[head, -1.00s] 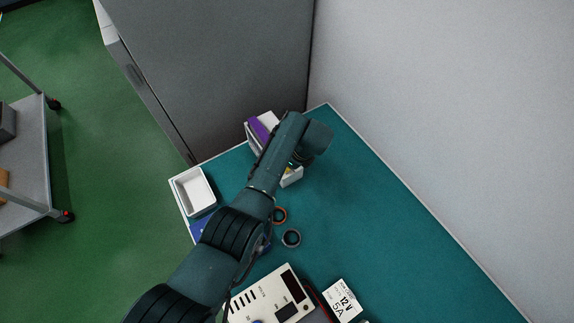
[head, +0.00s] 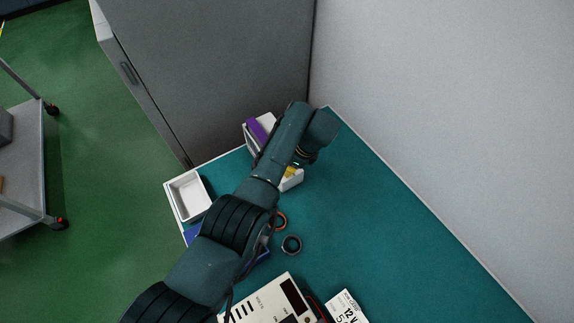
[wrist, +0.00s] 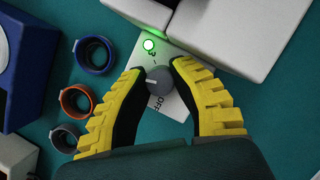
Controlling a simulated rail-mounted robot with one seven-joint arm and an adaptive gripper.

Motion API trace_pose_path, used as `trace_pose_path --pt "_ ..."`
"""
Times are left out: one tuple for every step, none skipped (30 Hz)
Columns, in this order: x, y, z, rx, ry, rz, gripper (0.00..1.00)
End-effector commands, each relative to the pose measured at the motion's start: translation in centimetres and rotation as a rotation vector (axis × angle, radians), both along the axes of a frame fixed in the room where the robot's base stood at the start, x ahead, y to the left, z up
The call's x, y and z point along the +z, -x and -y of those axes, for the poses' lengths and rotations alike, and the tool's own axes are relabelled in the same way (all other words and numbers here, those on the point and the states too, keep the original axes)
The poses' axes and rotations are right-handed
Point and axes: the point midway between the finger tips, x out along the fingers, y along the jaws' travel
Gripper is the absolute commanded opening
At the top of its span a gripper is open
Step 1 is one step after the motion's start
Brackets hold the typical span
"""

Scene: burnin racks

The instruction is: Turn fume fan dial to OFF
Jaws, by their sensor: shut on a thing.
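The fume fan dial (wrist: 159,80) is a small dark grey knob with a pale pointer mark, on a white plate (wrist: 172,102) in the wrist view. "OFF" is printed below the knob and a "3" above it. A green lamp (wrist: 149,44) is lit on the plate. The pointer mark appears to face left, but its exact setting is hard to tell. My gripper (wrist: 158,70) has yellow ribbed fingers on both sides of the knob and is shut on it. In the head view my arm hides the dial; a bit of yellow finger (head: 291,171) shows.
White housings (wrist: 235,28) stand close above the dial. Blue (wrist: 95,55), orange (wrist: 77,101) and grey (wrist: 64,138) rings lie to its left. In the head view are a white tray (head: 188,196), a purple item (head: 257,130) and a cream meter (head: 262,301). The teal bench (head: 390,240) is clear on the right.

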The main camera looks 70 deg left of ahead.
Motion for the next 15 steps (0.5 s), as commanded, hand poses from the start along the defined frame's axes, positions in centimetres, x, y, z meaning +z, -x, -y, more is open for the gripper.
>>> trace_pose_path --pt "-0.41 0.17 0.09 0.0 0.003 -0.004 0.0" --pt "-0.41 0.17 0.09 -0.001 0.003 -0.004 0.0" --pt "-0.41 0.17 0.09 -0.001 0.003 -0.004 0.32" --pt "-0.4 0.17 0.1 -0.001 0.003 -0.004 0.38" --pt "-0.37 0.16 0.09 -0.001 0.003 -0.004 0.44" --pt "-0.33 0.14 0.07 -0.001 0.002 -0.003 0.52" --pt "-0.3 0.12 0.06 -0.001 0.001 -0.002 0.55" --pt "-0.27 0.1 0.03 -0.001 0.001 -0.002 0.55" --pt "-0.22 0.08 0.01 -0.001 0.001 -0.002 0.55" --pt "-0.19 0.07 -0.01 -0.002 0.0 -0.001 0.55" --pt "-0.16 0.05 -0.03 -0.001 -0.001 0.0 0.55" --pt "-0.12 0.03 -0.05 -0.002 -0.002 0.0 0.55" --pt "-0.09 0.01 -0.06 -0.002 -0.002 0.0 0.55" --pt "-0.05 0.0 -0.08 -0.002 -0.002 0.001 0.55" --pt "-0.01 -0.02 -0.1 -0.002 -0.004 0.002 0.55"
